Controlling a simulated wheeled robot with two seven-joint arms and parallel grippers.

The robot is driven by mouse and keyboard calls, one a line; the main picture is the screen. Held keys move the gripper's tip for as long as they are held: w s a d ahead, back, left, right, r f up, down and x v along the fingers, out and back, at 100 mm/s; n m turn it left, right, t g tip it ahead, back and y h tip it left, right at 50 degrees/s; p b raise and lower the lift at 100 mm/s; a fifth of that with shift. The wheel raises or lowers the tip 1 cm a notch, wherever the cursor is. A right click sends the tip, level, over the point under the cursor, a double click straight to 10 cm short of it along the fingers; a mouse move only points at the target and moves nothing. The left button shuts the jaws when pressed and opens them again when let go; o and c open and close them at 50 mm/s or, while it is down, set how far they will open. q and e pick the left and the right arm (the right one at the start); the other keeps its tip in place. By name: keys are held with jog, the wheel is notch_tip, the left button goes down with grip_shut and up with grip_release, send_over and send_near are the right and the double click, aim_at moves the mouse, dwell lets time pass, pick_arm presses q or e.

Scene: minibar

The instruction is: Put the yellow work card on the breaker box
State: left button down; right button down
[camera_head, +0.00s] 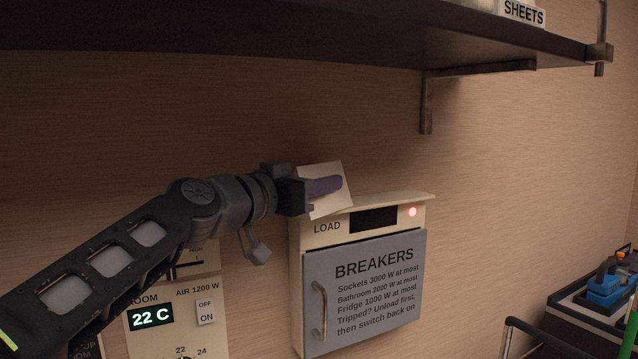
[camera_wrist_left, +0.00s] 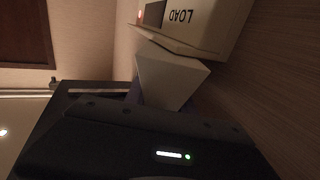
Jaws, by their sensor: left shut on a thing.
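My left gripper (camera_head: 325,187) is shut on a pale, cream-looking card (camera_head: 332,205), which I take to be the work card. The card is tilted, at the top left edge of the breaker box (camera_head: 312,243). In the left wrist view the card (camera_wrist_left: 168,76) stands out past the dark gripper body, close to the box (camera_wrist_left: 208,32). I cannot tell whether the card touches the box. The box has a cream top marked LOAD, a dark display, a lit red lamp and a grey door with a handle, which is shut. My right gripper is not in view.
A dark shelf (camera_head: 300,42) with a bracket (camera_head: 427,100) runs along the wall above. A thermostat panel (camera_head: 160,340) reading 22 C is left of the box, behind my left arm. A cart with blue items (camera_head: 607,287) stands at the lower right. The wall right of the box is bare.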

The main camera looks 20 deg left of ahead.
pick_arm(q)
jog(key=c, duration=1.1)
grip_release()
jog(key=shift+f, duration=0.1)
jog(key=shift+o, duration=0.2)
jog(key=shift+s+a, duration=0.1)
jog(key=shift+s, duration=0.15)
jog(key=b+v, duration=0.3)
jog(key=v, duration=0.8)
jog(key=shift+s, duration=0.25)
